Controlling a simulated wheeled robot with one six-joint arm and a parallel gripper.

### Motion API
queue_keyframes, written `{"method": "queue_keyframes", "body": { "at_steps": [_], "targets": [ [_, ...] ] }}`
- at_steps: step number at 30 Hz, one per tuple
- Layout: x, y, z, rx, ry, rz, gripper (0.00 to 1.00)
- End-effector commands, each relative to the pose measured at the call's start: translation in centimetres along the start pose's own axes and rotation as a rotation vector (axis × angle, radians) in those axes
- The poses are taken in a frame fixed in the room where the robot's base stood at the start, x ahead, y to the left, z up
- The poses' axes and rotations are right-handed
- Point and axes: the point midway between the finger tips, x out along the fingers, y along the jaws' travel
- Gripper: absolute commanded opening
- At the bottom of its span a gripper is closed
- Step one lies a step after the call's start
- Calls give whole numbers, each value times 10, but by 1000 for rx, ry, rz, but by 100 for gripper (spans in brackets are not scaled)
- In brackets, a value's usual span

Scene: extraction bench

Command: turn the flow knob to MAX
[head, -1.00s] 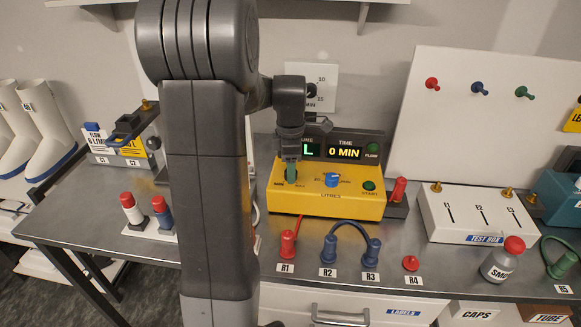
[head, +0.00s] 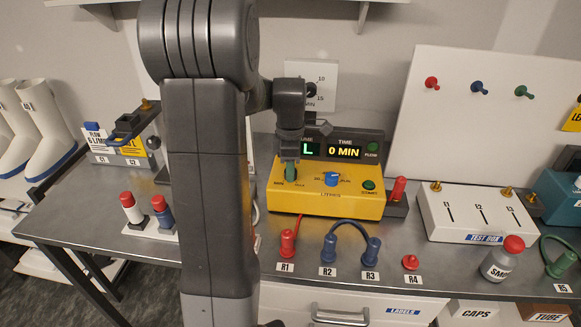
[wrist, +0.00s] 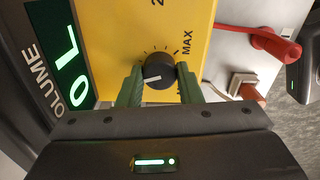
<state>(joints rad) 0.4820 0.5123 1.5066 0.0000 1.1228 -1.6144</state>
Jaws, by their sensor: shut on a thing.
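The flow knob (wrist: 160,72) is a round black knob with a white pointer line on the yellow pump box (head: 330,202). In the wrist view its pointer points left, away from the MAX label (wrist: 187,43) at upper right and roughly midway along the scale. My gripper (wrist: 159,78) is shut on the knob, one green finger on each side. The other scale label is mostly hidden by the right finger. In the head view my gripper (head: 291,170) reaches down at the box's left part and hides the knob.
A blue knob (head: 331,179) and a green button (head: 369,184) sit right of my gripper on the box. The display (head: 343,151) behind reads 0 MIN. Red plug R1 (head: 287,243) and a blue cable (head: 350,228) are in front. A test box (head: 478,216) stands right.

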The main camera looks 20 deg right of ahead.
Motion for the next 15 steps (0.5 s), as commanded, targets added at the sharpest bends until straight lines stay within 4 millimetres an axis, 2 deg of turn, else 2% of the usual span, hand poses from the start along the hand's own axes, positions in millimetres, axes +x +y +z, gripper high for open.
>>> {"method": "queue_keyframes", "body": {
  "at_steps": [15],
  "targets": [
    [-1, 0, 0, 414, 0, 1, 9]
  ]
}}
